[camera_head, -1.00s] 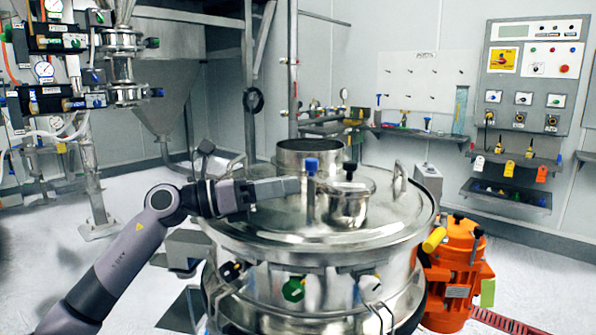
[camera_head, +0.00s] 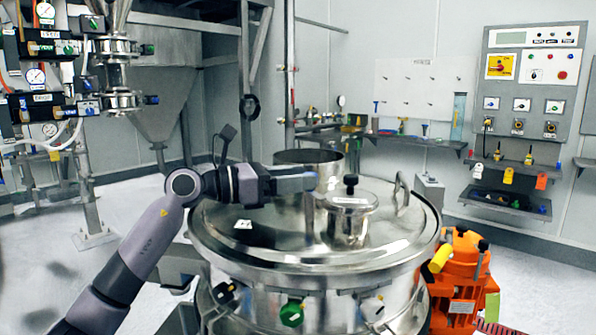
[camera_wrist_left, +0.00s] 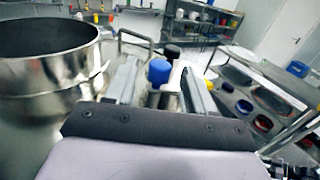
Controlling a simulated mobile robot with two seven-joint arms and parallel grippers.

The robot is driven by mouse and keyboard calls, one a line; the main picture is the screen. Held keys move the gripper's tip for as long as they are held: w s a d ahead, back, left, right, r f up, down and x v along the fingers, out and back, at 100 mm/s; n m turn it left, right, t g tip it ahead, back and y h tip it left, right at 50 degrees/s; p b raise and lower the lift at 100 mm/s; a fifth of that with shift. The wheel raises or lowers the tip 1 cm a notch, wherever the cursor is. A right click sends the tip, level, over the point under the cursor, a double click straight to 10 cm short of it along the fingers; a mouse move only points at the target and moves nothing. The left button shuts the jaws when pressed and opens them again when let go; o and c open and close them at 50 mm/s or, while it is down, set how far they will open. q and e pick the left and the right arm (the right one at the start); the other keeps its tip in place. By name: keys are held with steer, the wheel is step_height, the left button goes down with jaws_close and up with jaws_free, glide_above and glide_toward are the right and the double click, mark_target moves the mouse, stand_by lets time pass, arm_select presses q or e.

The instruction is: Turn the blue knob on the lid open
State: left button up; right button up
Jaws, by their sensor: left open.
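The blue knob (camera_wrist_left: 158,71) stands upright between the two spread fingers of my left gripper (camera_wrist_left: 159,67) in the left wrist view. The fingers are open, with a gap visible on the knob's right side. In the head view my left gripper (camera_head: 308,181) reaches in from the left above the steel lid (camera_head: 270,243). Its fingers hide the blue knob there, and only part of the post below shows. My right gripper is in neither view.
A small steel cap (camera_head: 348,215) with a black knob (camera_head: 351,181) stands close to the right of my gripper. The lid's wide open neck (camera_head: 310,157) is behind it. A lid handle (camera_head: 402,192) and an orange motor (camera_head: 460,275) are further right.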

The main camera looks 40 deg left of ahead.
arm_select(q)
steer(key=shift+w+d, duration=0.2)
steer(key=shift+w, duration=0.1)
jaws_close()
